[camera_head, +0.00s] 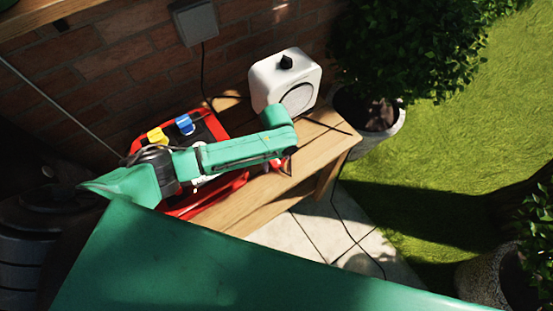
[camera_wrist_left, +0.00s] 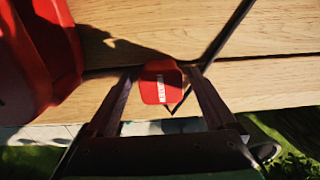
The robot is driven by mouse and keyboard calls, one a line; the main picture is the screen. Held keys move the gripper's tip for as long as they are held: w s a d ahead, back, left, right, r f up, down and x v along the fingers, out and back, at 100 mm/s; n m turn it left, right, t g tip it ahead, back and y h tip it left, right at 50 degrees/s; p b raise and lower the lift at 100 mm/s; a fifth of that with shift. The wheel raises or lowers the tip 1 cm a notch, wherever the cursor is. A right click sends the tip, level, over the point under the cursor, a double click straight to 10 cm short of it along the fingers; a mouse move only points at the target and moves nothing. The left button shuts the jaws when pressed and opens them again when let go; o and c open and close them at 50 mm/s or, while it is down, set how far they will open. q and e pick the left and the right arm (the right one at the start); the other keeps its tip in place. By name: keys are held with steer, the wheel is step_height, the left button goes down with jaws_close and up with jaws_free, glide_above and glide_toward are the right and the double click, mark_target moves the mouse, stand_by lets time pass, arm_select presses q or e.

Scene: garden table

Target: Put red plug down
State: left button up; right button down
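The red plug (camera_wrist_left: 161,85), with a white label strip, shows in the left wrist view between the two fingertips of my left gripper (camera_wrist_left: 162,76). The fingers appear shut on it, over the wooden table boards (camera_wrist_left: 270,85). Whether the plug touches the wood is hard to tell. My right gripper is not in view.
A red-framed unit (camera_head: 235,184) with a blue plug (camera_head: 185,124) and a yellow plug (camera_head: 157,136) sits left of the gripper. A white box with a black knob (camera_head: 284,82) stands behind. A dark cable crosses the boards. Potted plants (camera_head: 372,128) stand to the right.

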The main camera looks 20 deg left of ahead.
mark_target(277, 160)
arm_select(q)
step_height(277, 160, up, 13)
steer(key=shift+r, duration=0.15)
stand_by(0.6)
